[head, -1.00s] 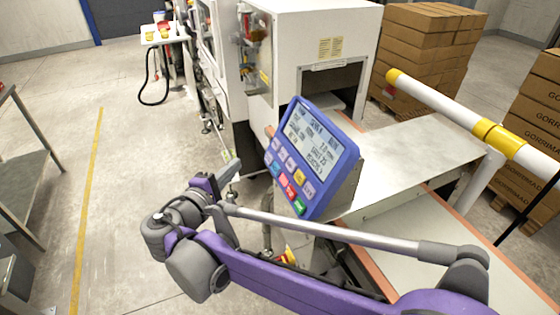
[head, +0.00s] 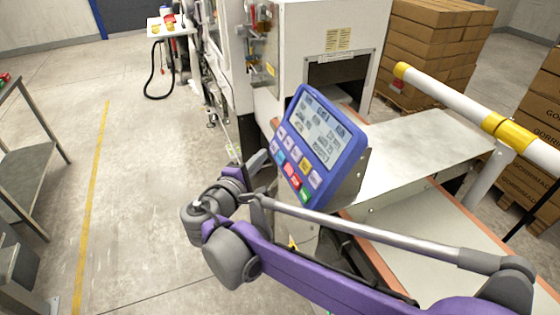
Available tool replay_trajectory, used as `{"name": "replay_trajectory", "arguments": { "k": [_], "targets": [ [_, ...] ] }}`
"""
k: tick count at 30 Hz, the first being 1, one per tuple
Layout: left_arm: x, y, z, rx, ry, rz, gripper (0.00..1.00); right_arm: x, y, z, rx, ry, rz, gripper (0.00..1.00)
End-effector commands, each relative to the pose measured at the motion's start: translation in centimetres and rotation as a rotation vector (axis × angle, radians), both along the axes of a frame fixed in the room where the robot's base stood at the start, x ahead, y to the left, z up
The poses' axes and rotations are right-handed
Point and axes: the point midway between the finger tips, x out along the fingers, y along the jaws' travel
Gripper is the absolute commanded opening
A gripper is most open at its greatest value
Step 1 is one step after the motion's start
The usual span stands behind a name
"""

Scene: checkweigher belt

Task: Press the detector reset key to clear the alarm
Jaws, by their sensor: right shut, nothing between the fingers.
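The blue-framed control panel (head: 349,160) stands tilted on the machine, with a lit screen (head: 318,128) above rows of coloured keys. Among them are a blue key (head: 280,156), a red key (head: 292,169), a yellow key (head: 305,165) and a green key (head: 305,196). The key labels are too small to read, so I cannot tell which one is the detector reset key. My right gripper (head: 261,157) is shut and empty at the panel's lower left edge, close to the keys. I cannot tell whether it touches one. My left gripper is out of view.
A white machine housing (head: 290,40) stands behind the panel, with a metal conveyor bed (head: 425,150) to the right. A white and yellow guard rail (head: 450,100) crosses at right. Stacked cartons (head: 435,35) stand behind.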

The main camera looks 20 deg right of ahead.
Motion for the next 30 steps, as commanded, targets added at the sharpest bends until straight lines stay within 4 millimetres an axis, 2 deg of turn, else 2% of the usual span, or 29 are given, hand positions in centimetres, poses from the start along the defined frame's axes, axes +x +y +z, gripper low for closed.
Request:
{"name": "replay_trajectory", "arguments": {
  "k": [3,9,30],
  "targets": [
    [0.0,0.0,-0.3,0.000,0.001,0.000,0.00,0.0,-1.1,-0.6,0.000,0.000,-0.002,0.00],
    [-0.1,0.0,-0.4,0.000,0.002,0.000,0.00,0.1,-1.9,-0.9,0.000,0.000,-0.001,0.00],
    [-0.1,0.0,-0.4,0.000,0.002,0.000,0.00,0.1,-1.9,-0.9,0.000,0.000,0.000,0.00]
  ]
}}
